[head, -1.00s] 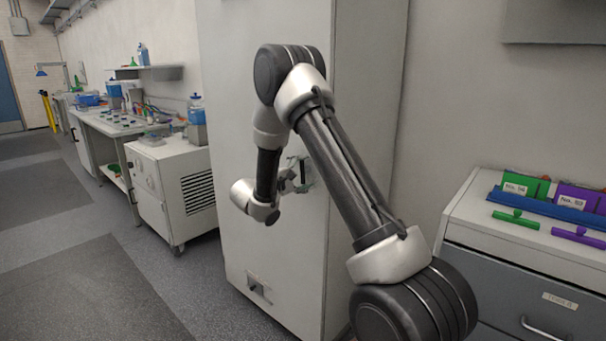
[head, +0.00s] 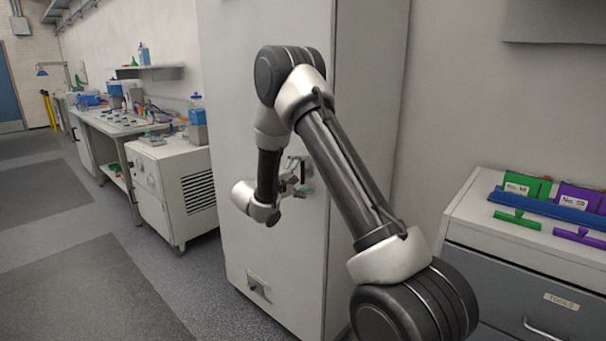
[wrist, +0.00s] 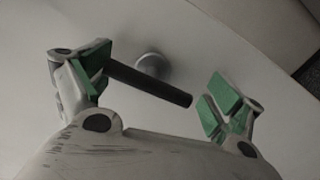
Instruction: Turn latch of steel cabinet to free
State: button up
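The steel cabinet (head: 262,60) is tall and pale grey, in the middle of the head view. Its latch has a dark bar handle (wrist: 150,84) and a round grey hub (wrist: 152,65) on the door; the handle (head: 303,171) also shows in the head view. My gripper (wrist: 158,88) is open, with green pads on both fingers. The bar lies between the fingers, slanting down to the right in the wrist view. Its left end meets or passes behind the left pad; I cannot tell whether they touch. A gap separates its right end from the right pad. My gripper (head: 290,180) is partly hidden in the head view.
A second fitting (head: 259,288) sits low on the door. A white wheeled unit (head: 170,190) stands left of the cabinet. A grey drawer unit (head: 510,285) with green and purple items on top stands at the right. The floor at the left is clear.

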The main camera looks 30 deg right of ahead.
jog(key=shift+r, duration=0.2)
dwell(0.4)
jog(key=shift+a, duration=0.2)
jog(key=v, duration=1.1)
jog(key=shift+a, duration=0.35)
jog(key=shift+s, duration=0.1)
